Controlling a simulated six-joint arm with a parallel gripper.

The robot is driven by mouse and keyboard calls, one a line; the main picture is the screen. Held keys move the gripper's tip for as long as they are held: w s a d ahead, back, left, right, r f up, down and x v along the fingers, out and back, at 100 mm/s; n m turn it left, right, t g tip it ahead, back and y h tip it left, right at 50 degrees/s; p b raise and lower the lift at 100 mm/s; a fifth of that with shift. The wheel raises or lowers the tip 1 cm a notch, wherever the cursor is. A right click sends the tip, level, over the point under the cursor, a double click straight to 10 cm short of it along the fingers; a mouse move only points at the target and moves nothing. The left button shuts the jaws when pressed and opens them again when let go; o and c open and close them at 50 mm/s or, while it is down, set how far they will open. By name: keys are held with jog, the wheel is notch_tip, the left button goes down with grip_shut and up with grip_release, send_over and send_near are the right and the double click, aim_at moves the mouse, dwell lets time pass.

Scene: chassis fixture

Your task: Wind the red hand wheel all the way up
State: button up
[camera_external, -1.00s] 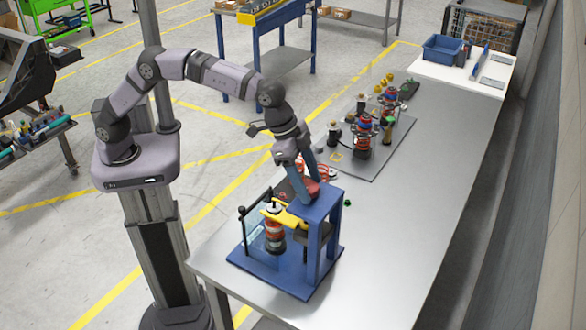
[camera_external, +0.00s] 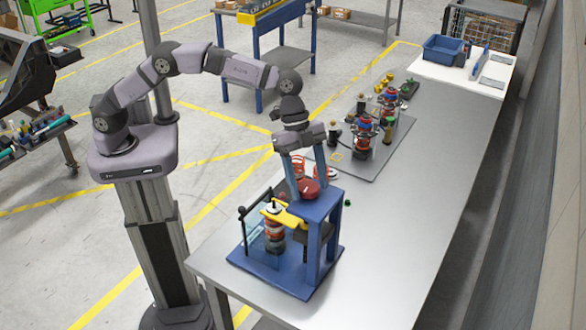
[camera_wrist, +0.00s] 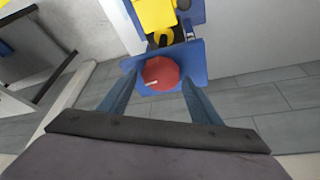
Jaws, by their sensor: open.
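The red hand wheel (camera_external: 309,189) sits on top of the blue fixture frame (camera_external: 313,240) at the front of the table. It also shows in the wrist view (camera_wrist: 160,73) as a red disc with a small pale mark near its lower left. My gripper (camera_external: 308,180) points down over the wheel with its blue fingers spread. In the wrist view my gripper (camera_wrist: 158,90) has one finger on each side of the wheel, with gaps between fingers and wheel. It holds nothing. A yellow part (camera_external: 284,216) sits beside the frame over a red and black stack (camera_external: 274,232).
Behind the fixture, a dark plate (camera_external: 385,158) carries several coloured assemblies. A blue bin (camera_external: 442,49) stands at the far end. The table's right side (camera_external: 420,210) is clear.

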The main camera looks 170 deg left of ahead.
jog(key=m+h, duration=0.1)
jog(key=m, duration=0.2)
jog(key=shift+m, duration=0.4)
jog(key=shift+a+m+h, duration=0.1)
jog(key=shift+m+h, duration=0.6)
jog(key=shift+m, duration=0.5)
jog(key=shift+m, duration=0.4)
jog(key=shift+c, duration=0.6)
jog(key=c, duration=0.8)
jog(key=shift+c, duration=0.2)
jog(key=n+b, duration=0.1)
jog(key=b, duration=0.2)
jog(key=shift+f, duration=0.25)
